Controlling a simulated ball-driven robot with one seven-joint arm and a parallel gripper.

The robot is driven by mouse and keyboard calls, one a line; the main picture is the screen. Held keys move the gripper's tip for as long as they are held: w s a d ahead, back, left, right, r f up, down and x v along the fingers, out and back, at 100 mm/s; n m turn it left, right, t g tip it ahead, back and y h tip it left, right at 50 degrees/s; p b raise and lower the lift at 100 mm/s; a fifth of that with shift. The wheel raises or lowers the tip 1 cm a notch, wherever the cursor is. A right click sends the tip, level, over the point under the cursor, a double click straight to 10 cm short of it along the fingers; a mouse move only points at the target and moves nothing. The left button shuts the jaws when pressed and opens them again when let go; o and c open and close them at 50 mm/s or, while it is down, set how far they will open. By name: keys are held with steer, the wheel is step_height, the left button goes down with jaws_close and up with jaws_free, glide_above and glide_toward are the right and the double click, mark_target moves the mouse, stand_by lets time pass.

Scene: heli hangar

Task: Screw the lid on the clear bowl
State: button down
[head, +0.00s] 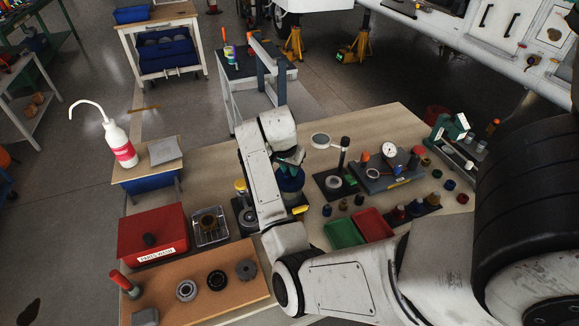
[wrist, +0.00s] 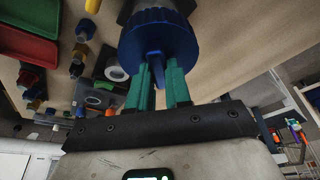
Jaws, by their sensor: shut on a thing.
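A blue round lid (wrist: 160,35) with a ridged rim and a raised tab fills the top middle of the wrist view. My gripper (wrist: 157,75) has its green fingers shut on the lid's tab. In the head view the blue lid (head: 290,177) shows just right of my arm, below the green fingers of my gripper (head: 291,158). A darker bluish body lies directly under the lid in the head view. It may be the clear bowl, but my arm and the lid hide much of it. I cannot tell how the lid sits on it.
A black stand with a post (head: 338,170) is close to the right. A red bin (head: 152,232), a wire basket (head: 210,228), and green (head: 343,233) and red (head: 373,224) trays stand nearer. A yellow-handled tool (head: 300,210) lies close by. Bare tabletop shows behind the lid.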

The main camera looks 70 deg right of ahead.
steer(key=shift+f, duration=1.2)
stand_by(2.2)
steer(key=c, duration=1)
jaws_free()
jaws_close()
